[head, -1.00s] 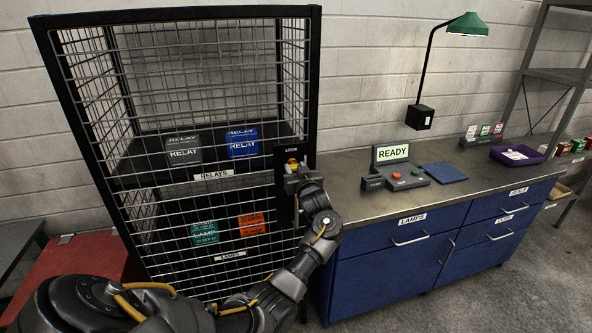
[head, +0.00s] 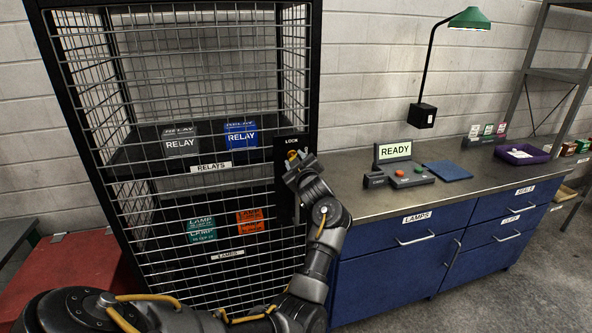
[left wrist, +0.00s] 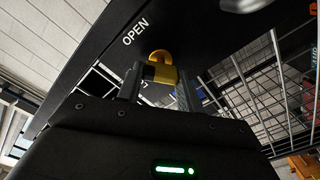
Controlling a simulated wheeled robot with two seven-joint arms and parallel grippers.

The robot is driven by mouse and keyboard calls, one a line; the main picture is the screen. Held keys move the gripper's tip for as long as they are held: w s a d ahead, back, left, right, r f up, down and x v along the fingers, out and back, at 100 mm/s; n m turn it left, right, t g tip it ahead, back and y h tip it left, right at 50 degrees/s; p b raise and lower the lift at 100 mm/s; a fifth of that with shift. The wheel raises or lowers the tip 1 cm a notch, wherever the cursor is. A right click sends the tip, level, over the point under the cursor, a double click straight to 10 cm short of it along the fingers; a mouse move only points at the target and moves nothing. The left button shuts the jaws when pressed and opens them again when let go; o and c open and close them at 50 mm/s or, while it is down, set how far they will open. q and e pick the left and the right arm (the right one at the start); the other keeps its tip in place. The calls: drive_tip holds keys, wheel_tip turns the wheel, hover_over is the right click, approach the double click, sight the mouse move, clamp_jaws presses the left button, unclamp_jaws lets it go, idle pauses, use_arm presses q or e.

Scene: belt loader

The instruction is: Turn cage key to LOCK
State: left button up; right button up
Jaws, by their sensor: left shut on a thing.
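The cage key (head: 292,155) is a small yellow brass piece on the dark lock plate (head: 285,190) of the cage door, just below the word LOCK. My left gripper (head: 299,164) is at the key and hides most of it in the head view. In the left wrist view the key (left wrist: 161,66) sits between the two fingertips (left wrist: 159,84), and the gripper is shut on it. The word OPEN shows on the plate beside the key there. The key's exact angle is hard to tell. My right gripper is not in view.
The wire cage (head: 311,60) holds relay boxes (head: 242,138) above and lamp boxes (head: 250,222) below. To the right is a bench (head: 350,190) with blue drawers, a READY display (head: 395,151) and a green lamp (head: 470,18). A red surface (head: 70,275) is at lower left.

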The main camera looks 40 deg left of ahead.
use_arm(q)
drive_tip(key=n+b, duration=1.1)
drive_tip(key=shift+f, duration=0.15)
idle(0.3)
drive_tip(key=o, duration=1)
